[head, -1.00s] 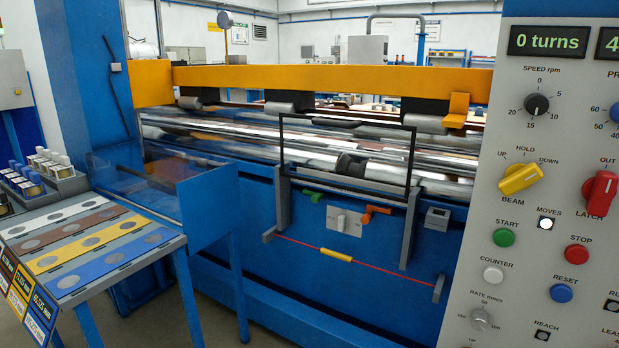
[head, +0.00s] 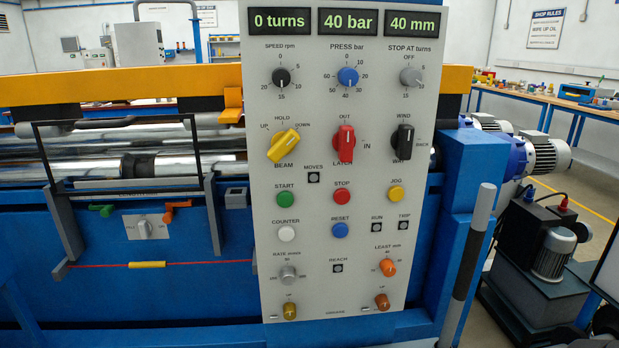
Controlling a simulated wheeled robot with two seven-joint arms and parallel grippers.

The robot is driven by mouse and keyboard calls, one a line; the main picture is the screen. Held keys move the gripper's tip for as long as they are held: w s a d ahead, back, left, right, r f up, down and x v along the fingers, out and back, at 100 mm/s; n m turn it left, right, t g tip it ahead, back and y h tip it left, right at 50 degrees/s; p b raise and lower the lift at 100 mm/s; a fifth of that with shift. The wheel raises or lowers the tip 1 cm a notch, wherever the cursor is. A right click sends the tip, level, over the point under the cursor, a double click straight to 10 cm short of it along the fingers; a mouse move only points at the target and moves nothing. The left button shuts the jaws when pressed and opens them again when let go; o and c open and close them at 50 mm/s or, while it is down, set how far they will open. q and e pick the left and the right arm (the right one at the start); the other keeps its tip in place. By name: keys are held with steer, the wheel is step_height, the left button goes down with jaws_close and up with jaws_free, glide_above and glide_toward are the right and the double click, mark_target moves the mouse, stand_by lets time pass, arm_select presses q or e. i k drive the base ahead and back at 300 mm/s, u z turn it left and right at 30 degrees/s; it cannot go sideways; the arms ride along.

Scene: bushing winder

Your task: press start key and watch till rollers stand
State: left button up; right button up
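The green START key (head: 286,198) is on the left of the grey control panel (head: 325,270). The red STOP key (head: 342,197) and yellow JOG key (head: 396,194) are in the same row. The displays read 0 turns (head: 282,21), 40 bar (head: 347,22) and 40 mm (head: 412,23). The MOVES lamp (head: 314,177) and RUN lamp (head: 377,227) look dark. The shiny rollers (head: 70,171) lie behind the wire guard frame at left; whether they turn cannot be told. Neither of my grippers is in view.
The yellow BEAM knob (head: 284,146), red LATCH knob (head: 344,145) and black WIND knob (head: 402,142) sit above the keys. A black and grey post (head: 469,260) stands right of the panel, near motors (head: 545,153). A red cord (head: 200,263) runs along the machine's front.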

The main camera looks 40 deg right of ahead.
mark_target(285, 199)
steer(key=z, duration=1.35)
steer(key=k, duration=0.95)
steer(key=z, duration=0.8)
steer(key=i, duration=0.95)
steer(key=u, duration=0.75)
steer(key=i, duration=0.45)
steer(key=u, duration=0.35)
